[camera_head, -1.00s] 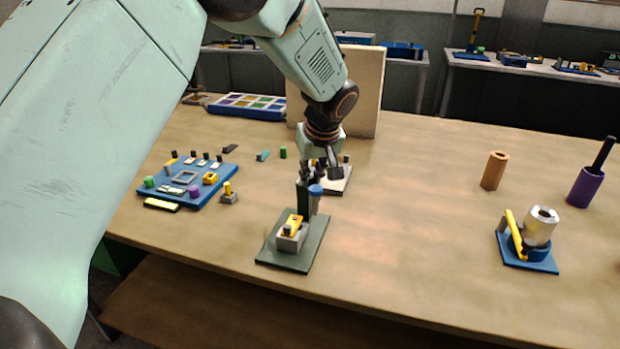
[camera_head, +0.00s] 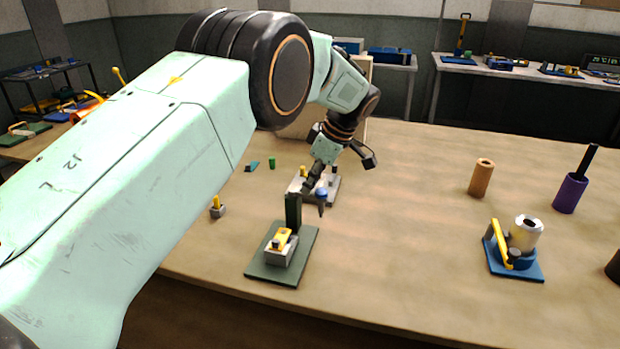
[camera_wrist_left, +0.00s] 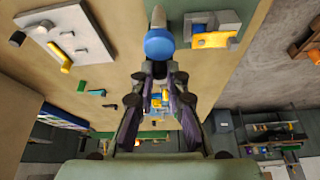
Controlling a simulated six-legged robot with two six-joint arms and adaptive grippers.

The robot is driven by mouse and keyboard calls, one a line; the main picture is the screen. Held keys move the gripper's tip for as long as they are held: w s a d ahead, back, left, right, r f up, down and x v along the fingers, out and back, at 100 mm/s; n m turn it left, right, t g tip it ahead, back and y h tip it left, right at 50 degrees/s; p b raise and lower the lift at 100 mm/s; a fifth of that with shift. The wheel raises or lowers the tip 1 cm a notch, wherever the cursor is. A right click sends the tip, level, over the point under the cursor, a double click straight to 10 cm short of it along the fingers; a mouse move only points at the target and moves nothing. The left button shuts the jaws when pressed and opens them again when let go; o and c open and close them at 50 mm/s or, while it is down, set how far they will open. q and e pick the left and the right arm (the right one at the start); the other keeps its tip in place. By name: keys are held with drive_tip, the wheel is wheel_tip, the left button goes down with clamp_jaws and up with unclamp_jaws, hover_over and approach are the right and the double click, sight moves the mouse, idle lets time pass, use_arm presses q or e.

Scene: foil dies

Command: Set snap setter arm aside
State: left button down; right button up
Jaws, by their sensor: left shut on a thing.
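The snap setter has a dark green base (camera_head: 302,245) with an upright post (camera_head: 293,212) and a grey block with a yellow piece (camera_head: 281,240). In the left wrist view the block (camera_wrist_left: 228,18) and yellow piece (camera_wrist_left: 213,40) show at the top right. My left gripper (camera_head: 313,184) is shut on the snap setter arm (camera_head: 321,195), a grey stem with a blue knob. The arm is held right of the post, apart from it in the head view. Its blue knob (camera_wrist_left: 159,43) shows just beyond the fingertips (camera_wrist_left: 158,78). My right gripper is out of view.
A pale plate with pegs (camera_head: 330,188) lies behind the gripper. A blue fixture (camera_head: 520,270) with a silver cylinder, an orange cylinder (camera_head: 481,178) and a purple cup (camera_head: 570,194) stand to the right. The table between (camera_head: 410,225) is clear.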

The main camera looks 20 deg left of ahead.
use_arm(q)
drive_tip(key=shift+w+n+g, duration=0.15)
drive_tip(key=shift+n+g, duration=0.15)
drive_tip(key=shift+n, duration=0.2)
drive_tip(key=c, duration=1.3)
unclamp_jaws()
drive_tip(key=shift+w, duration=0.1)
drive_tip(key=shift+c, duration=0.2)
drive_tip(key=shift+r, duration=0.1)
drive_tip(key=v, duration=1.1)
drive_tip(key=shift+r, duration=0.35)
drive_tip(key=shift+d, duration=0.1)
drive_tip(key=shift+r+p, duration=0.1)
drive_tip(key=shift+p, duration=0.2)
